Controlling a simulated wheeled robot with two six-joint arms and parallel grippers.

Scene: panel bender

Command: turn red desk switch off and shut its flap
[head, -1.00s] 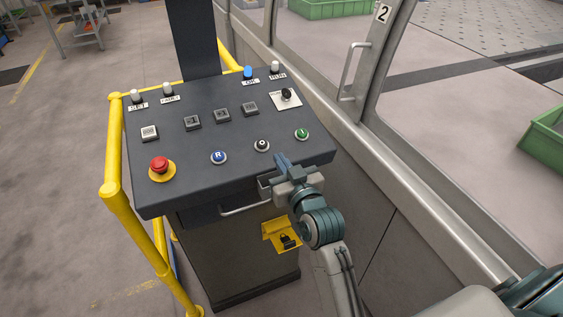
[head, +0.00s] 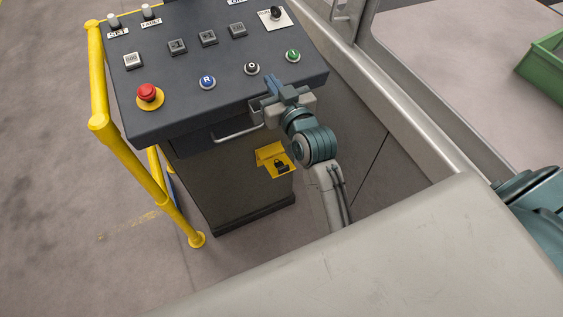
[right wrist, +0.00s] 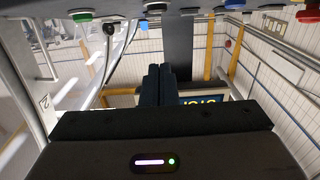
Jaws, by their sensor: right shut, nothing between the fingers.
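A yellow flap (head: 277,160) with a padlock symbol stands out from the front of the control desk (head: 229,107), below its top. No red switch shows at the flap; what lies behind it is hidden. A red mushroom button (head: 148,92) on a yellow base sits on the desk top at the left. My right gripper (head: 271,86) is shut and empty at the desk's front right edge, above the flap and beside the handle. Its closed fingers (right wrist: 158,86) show in the right wrist view. My left gripper is not in view.
A metal handle (head: 237,132) sticks out from the desk front, left of my gripper. Blue (head: 207,82), black (head: 252,68) and green (head: 292,55) buttons line the desk's front edge. A yellow rail (head: 136,158) stands at the left. A grey machine frame (head: 415,130) runs along the right.

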